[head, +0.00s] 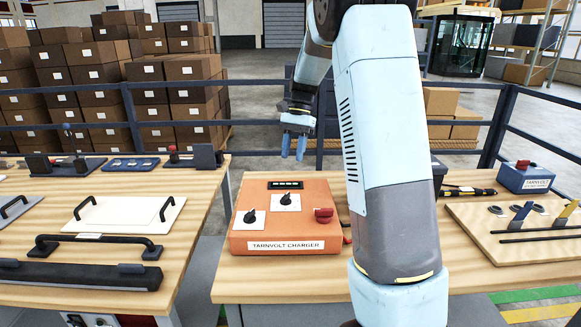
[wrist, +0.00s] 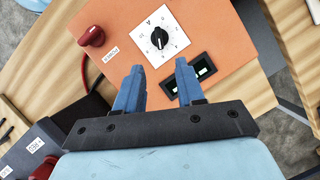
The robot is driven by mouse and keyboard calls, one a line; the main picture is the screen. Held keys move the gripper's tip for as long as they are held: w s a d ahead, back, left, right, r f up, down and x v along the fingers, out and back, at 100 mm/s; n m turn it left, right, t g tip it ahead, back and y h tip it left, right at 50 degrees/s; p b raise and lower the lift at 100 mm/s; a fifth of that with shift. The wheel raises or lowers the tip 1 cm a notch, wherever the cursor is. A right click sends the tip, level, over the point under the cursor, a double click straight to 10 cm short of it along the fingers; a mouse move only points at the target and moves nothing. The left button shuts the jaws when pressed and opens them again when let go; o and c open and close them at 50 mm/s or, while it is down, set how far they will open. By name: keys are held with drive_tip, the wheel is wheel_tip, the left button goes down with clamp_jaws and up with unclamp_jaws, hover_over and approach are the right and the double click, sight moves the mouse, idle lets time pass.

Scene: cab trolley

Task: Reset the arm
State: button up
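My gripper (head: 294,146) hangs in the air above and behind the orange charger box in the head view, its two blue fingers pointing down. In the wrist view my gripper (wrist: 160,82) has its blue fingers spread apart with nothing between them. The orange charger (head: 262,234), labelled "TARNVOLT CHARGER", lies beyond the fingers in the wrist view (wrist: 205,25). It carries two black dials on white plates, a red knob (head: 324,214) and a dark display with green lights (head: 286,185). The fingers appear apart from the charger. My arm hides part of the bench to the right.
The left bench (head: 190,215) holds a white panel with handles (head: 125,214), a long black bar (head: 80,275) and several devices. To the right are a blue box with a red knob (head: 525,178) and a wooden board with tools (head: 500,240). A dark railing runs behind the benches.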

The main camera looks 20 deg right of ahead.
drive_tip(key=shift+v, duration=0.75)
drive_tip(key=s+a+r+n+t+h, duration=0.1)
drive_tip(key=s+r+n+t, duration=0.1)
drive_tip(key=s+r, duration=0.5)
drive_tip(key=s+a+r+n+t+h, duration=0.1)
drive_tip(key=s+a+r+n+t, duration=0.1)
drive_tip(key=s, duration=0.8)
drive_tip(key=s+a+f+n+t+h, duration=0.1)
drive_tip(key=s+n+t, duration=0.3)
drive_tip(key=s, duration=1.1)
drive_tip(key=shift+s+a+f+n+t, duration=0.25)
drive_tip(key=shift+f+n+t, duration=0.15)
drive_tip(key=shift+n, duration=0.1)
idle(0.5)
